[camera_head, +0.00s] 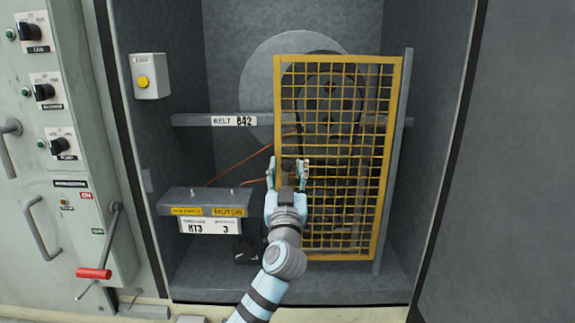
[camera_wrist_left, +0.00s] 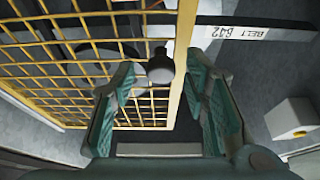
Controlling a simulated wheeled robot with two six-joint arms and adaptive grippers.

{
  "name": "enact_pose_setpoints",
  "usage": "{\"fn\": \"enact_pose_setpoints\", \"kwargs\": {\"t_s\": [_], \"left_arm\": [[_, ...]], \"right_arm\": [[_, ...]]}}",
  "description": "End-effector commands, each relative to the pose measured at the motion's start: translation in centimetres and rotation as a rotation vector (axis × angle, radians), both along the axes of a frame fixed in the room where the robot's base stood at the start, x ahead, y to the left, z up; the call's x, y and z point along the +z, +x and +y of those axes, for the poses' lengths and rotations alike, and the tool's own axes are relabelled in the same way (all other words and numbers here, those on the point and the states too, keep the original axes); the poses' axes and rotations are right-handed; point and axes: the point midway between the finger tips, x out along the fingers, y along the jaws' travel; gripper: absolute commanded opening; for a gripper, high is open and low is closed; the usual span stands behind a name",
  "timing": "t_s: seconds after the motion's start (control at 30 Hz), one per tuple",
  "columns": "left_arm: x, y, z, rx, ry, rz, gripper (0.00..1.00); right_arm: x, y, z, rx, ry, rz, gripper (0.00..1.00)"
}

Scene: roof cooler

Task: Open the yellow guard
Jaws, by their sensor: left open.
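The yellow guard (camera_head: 278,110) is a mesh panel in a yellow frame. It stands upright in front of the pulley and belt in the recess, with a grey post along its right side. My left gripper (camera_head: 287,172) is open at the guard's left edge, around mid-height. In the left wrist view the open fingers (camera_wrist_left: 160,80) flank a dark rounded knob (camera_wrist_left: 160,68) beside the guard's frame bar (camera_wrist_left: 182,55). I cannot tell whether either finger touches the knob. My right gripper is not in view.
A grey box with a yellow button (camera_head: 148,80) is on the recess's left wall. A motor box (camera_head: 205,200) stands low left of my arm. A control panel with a red-handled lever (camera_head: 94,273) is at the far left. A grey rail labelled belt (camera_head: 195,120) crosses behind.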

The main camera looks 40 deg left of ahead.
Motion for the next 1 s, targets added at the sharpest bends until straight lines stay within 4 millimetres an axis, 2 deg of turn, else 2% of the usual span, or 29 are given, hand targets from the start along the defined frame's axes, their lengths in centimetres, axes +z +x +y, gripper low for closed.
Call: {"fn": "enact_pose_setpoints", "kwargs": {"t_s": [0.33,0.6,1.0], "left_arm": [[0.18,0.54,0.47,0.0,-0.001,0.001,0.42],[0.16,0.55,0.42,-0.001,0.0,0.001,0.0],[0.03,0.27,0.64,0.019,0.0,0.0,0.0]], "right_arm": [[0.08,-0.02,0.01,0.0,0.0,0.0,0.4],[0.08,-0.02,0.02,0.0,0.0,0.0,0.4],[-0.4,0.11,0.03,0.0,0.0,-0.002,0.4]]}}
